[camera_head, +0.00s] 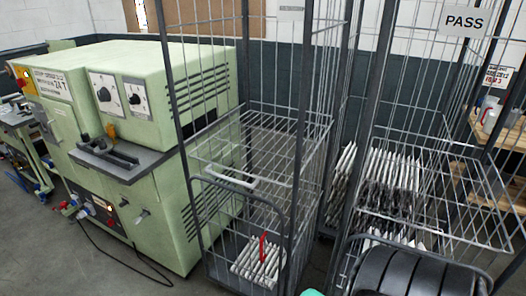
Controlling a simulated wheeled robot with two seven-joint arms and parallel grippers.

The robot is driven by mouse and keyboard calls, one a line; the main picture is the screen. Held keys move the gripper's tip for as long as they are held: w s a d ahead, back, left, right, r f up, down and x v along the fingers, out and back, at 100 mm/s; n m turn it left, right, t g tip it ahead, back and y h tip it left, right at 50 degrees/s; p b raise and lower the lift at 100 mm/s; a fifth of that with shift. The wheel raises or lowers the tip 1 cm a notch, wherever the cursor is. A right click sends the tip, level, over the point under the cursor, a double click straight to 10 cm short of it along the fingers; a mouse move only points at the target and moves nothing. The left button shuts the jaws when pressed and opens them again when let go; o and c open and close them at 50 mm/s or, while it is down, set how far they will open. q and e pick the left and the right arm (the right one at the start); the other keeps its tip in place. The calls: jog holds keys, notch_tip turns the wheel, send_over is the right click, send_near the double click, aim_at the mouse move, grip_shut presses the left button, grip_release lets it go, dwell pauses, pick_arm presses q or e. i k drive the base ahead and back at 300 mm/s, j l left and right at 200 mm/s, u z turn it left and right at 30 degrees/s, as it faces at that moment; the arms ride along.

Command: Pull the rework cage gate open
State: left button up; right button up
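The rework cage (300,150) is a tall grey wire cage in the middle of the head view; its sign is too small to read. Its low wire gate (237,196), with a rounded tube frame, spans the front between two dark posts and looks shut. A white handle (231,178) shows just above the gate's top rail. Behind the gate's wires, a stack of white pleated filters (258,262) lies at the cage bottom. A small red part (262,248) shows in front of the stack; I cannot tell what it belongs to. Neither gripper is in view.
A green machine (150,110) stands close on the left, its cable (135,265) on the floor. A cage marked PASS (464,21) stands on the right with several filters (390,170). A black ridged rounded object (415,275) fills the lower right. Open floor (60,255) shows lower left.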

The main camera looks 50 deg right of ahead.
aim_at(262, 259)
jog(key=z, duration=1.3)
